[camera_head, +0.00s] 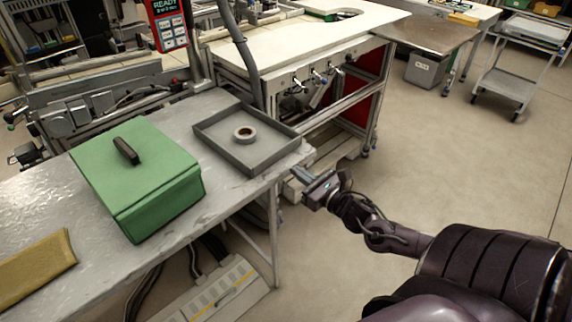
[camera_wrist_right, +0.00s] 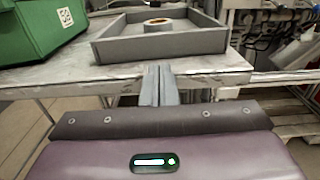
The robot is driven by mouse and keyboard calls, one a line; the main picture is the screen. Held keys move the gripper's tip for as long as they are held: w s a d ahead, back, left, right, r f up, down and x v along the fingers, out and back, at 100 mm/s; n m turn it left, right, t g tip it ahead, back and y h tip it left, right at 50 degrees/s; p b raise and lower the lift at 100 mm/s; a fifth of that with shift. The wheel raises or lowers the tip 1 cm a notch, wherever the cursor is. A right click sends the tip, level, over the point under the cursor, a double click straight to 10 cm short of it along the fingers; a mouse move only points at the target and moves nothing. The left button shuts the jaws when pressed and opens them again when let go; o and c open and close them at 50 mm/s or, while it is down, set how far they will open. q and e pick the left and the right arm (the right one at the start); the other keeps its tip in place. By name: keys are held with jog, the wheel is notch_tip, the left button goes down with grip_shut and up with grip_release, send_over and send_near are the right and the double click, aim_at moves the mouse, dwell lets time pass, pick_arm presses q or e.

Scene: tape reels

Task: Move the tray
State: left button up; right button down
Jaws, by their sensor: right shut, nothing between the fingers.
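The grey tray (camera_head: 262,166) lies flat near the right end of the metal table, with a roll of tape (camera_head: 245,133) standing inside it. In the right wrist view the tray (camera_wrist_right: 160,47) is ahead of the fingers, with the tape roll (camera_wrist_right: 158,25) in it. My right gripper (camera_head: 300,174) is shut and empty just off the table's right edge, close to the tray's near right corner and apart from it. Its fingers (camera_wrist_right: 160,84) are together in the right wrist view. My left gripper is not in view.
A green box (camera_head: 140,180) with a black handle stands left of the tray. The worktable (camera_head: 215,208) has a bare strip between box and tray. A post and hose rise behind the tray.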

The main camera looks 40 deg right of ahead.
aim_at(278, 158)
jog(key=shift+w+a, duration=0.15)
jog(key=shift+w, duration=1.2)
jog(key=shift+w+a, duration=0.15)
jog(key=shift+w, duration=1.2)
